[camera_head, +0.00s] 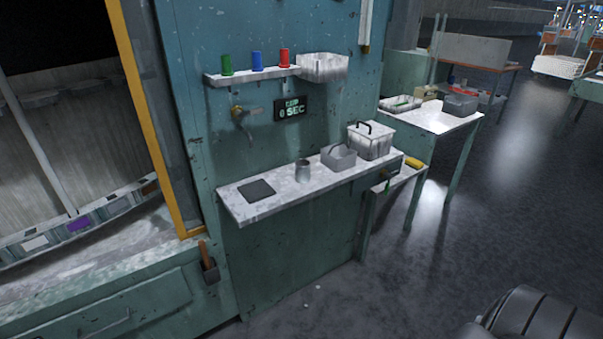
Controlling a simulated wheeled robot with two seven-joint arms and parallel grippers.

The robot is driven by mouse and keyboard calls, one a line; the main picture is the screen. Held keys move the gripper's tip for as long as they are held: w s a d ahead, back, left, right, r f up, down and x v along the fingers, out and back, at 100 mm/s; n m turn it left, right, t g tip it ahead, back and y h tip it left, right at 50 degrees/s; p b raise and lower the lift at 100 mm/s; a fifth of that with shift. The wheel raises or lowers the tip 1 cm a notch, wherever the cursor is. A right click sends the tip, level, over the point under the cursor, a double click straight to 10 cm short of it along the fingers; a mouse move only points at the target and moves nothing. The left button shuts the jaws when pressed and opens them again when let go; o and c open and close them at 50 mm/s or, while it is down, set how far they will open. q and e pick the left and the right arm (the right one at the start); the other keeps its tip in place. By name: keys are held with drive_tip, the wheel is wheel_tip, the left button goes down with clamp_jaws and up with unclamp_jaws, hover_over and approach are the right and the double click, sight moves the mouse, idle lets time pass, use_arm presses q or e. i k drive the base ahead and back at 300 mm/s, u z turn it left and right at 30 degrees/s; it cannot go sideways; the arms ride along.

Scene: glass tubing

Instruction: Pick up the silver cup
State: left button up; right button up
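The silver cup (303,169) is a small grey metal cup. It stands upright on the narrow grey shelf (290,199) fixed to the teal wall, near the middle of the view. A dark flat square pad (257,190) lies on the shelf to its left. A grey open bin (338,157) stands close to its right. Neither of my grippers shows in this view.
A white lidded box (371,139) stands at the shelf's right end. Above are a tap (242,121), a timer display (292,108) and an upper shelf (252,76) with green, blue and red cylinders. A table (430,117) stands beyond. The floor in front is mostly clear.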

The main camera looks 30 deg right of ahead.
sight(302, 171)
drive_tip(key=z, duration=2.55)
drive_tip(key=i, duration=4.4)
drive_tip(key=u, duration=3.95)
drive_tip(key=i, duration=0.55)
